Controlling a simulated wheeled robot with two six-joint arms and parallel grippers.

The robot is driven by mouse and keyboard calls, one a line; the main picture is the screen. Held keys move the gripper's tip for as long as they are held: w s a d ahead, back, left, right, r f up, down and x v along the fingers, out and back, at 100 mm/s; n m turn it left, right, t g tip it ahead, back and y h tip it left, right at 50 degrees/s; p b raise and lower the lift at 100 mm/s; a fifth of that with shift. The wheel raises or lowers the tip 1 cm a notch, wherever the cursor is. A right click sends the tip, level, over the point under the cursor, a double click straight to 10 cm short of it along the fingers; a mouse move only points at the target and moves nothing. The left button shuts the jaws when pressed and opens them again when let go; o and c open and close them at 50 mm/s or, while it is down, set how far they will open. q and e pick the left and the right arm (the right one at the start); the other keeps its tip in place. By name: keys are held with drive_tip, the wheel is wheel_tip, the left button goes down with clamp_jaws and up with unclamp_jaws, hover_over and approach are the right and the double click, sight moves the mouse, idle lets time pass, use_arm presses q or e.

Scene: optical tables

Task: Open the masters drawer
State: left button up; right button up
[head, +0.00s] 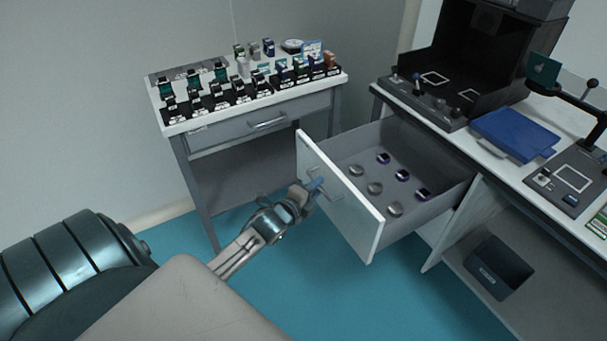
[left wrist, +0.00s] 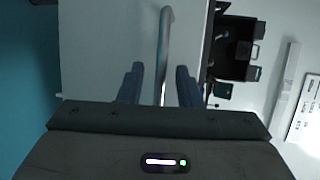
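A grey drawer with a white front (head: 345,210) is pulled far out from under the right-hand table. No label on it can be read, so I cannot tell from it whether it is the masters drawer. Its bar handle (head: 325,188) is on the front face, and the bar also shows in the left wrist view (left wrist: 164,50). My left gripper (head: 316,186) is at this handle. In the left wrist view its fingers (left wrist: 159,86) stand on either side of the bar with gaps, open around it. My right gripper is not in view.
Inside the drawer lie several round silver and purple pieces (head: 402,175). A second table (head: 265,105) at the back left carries rows of small optics, with a shut drawer (head: 265,123) below. A dark bin (head: 498,266) sits on the right table's lower shelf. Blue floor (head: 350,300) is clear.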

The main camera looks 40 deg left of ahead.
use_arm(q)
drive_tip(key=s+r, duration=0.1)
drive_tip(key=s, duration=0.7)
drive_tip(key=shift+s+r, duration=0.35)
drive_tip(key=shift+s, duration=0.05)
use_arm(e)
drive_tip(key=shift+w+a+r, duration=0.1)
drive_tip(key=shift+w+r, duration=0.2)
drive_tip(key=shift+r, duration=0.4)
